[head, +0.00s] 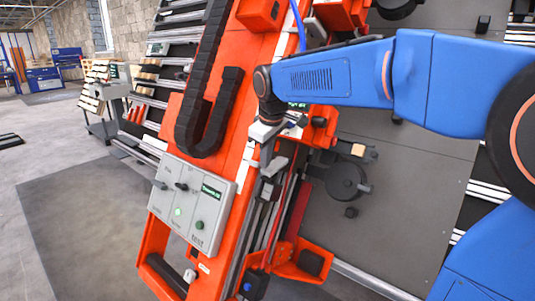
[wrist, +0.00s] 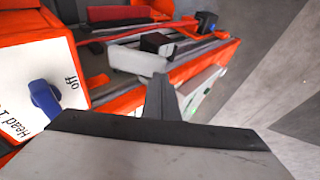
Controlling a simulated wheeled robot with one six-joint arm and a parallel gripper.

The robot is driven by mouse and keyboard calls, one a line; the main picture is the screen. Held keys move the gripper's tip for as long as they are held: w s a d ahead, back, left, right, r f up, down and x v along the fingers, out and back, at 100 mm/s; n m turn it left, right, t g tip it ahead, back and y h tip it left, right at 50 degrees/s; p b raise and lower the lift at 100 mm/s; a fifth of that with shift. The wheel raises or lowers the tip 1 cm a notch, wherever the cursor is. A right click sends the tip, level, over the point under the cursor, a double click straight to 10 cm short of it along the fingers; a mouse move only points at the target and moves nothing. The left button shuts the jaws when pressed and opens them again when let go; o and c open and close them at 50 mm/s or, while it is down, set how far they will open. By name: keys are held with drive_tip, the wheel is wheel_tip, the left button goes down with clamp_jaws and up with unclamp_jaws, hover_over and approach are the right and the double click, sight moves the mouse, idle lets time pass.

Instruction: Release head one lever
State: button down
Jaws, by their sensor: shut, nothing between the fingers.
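My gripper (head: 265,158) hangs at the end of the blue arm, over the rail of the orange gantry. Its fingers are together and empty, and they also show in the wrist view (wrist: 163,100). A pale grey lever-like bar (wrist: 138,61) with a black block (wrist: 156,43) lies just beyond the fingertips in the wrist view. I cannot tell whether the fingers touch it. A pale part beside the gripper in the head view (head: 278,163) may be the same bar. A blue knob (wrist: 45,99) on a white plate marked "Head 1" and "off" is left of the fingers.
A black box with a blue button (head: 247,287) sits at the lower end. Open floor lies left.

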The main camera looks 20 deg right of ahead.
drive_tip(key=shift+s+a+f, duration=0.15)
drive_tip(key=shift+a+f, duration=0.05)
drive_tip(key=shift+f, duration=0.5)
